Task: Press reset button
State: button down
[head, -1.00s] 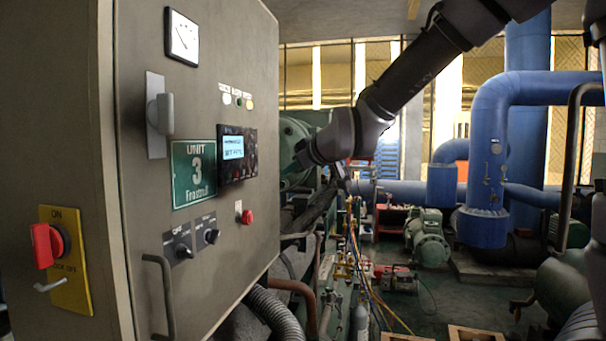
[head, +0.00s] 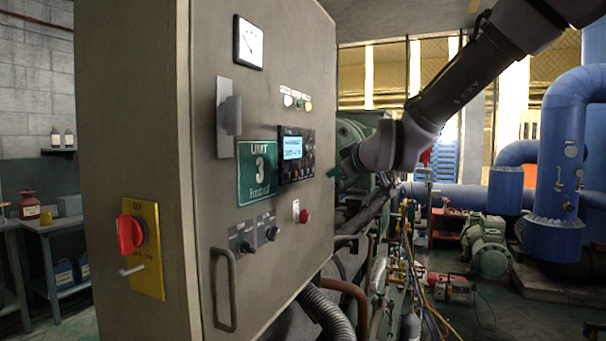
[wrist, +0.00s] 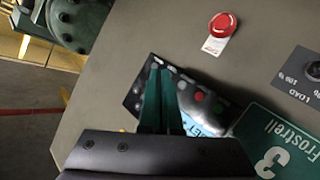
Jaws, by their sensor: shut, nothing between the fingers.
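The control panel (head: 297,155) with a lit display is mounted on the grey cabinet door. In the wrist view the panel (wrist: 135,98) shows small buttons, including a red one (wrist: 198,96) and a green one. Their labels are too small to read, so I cannot tell which is reset. A red mushroom button (head: 304,216) sits below the panel; it also shows in the wrist view (wrist: 222,25). My gripper (head: 333,173) is shut and empty, right of the panel in the head view. In the wrist view its green fingers (wrist: 160,72) cover part of the panel; contact cannot be told.
Hoses (head: 408,255) and machinery stand behind on the right. Blue pipes (head: 556,165) rise at the far right.

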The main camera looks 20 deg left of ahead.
jog(key=shift+w+a, duration=0.2)
jog(key=shift+a, duration=2.35)
jog(key=shift+a, duration=0.1)
jog(key=shift+a, duration=0.3)
jog(key=shift+a, duration=0.35)
dwell(0.4)
jog(key=shift+d, duration=0.15)
dwell(0.3)
jog(key=shift+d, duration=0.6)
jog(key=shift+d, duration=0.1)
jog(key=shift+s+d, duration=0.15)
jog(key=shift+d, duration=1.05)
jog(key=shift+s+d, duration=0.1)
jog(key=shift+d, duration=1.1)
